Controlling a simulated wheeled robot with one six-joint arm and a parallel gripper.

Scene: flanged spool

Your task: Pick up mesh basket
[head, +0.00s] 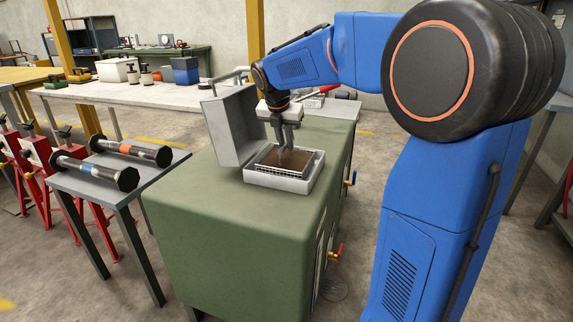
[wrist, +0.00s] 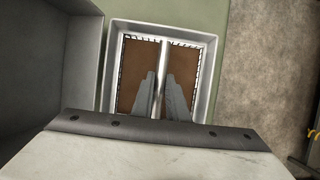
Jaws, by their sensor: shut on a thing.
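The mesh basket (wrist: 190,43) sits inside a grey open-lidded box (head: 250,178) on the green cabinet. A metal bar (wrist: 163,60) runs across the middle of the basket in the wrist view. My gripper (head: 283,160) points down into the box, and in the wrist view its fingers (wrist: 162,90) stand on either side of the bar, shut on it. The basket's wire rim shows just inside the box walls, with brown (wrist: 138,75) filling the space within. The basket's lower part is hidden by the box.
The box's raised lid (head: 233,125) stands close at the left of my gripper. The green cabinet (head: 215,230) has clear top in front of the box. A side table (head: 130,170) with two flanged spools (head: 97,172) stands at the left. A long bench (head: 150,93) runs behind.

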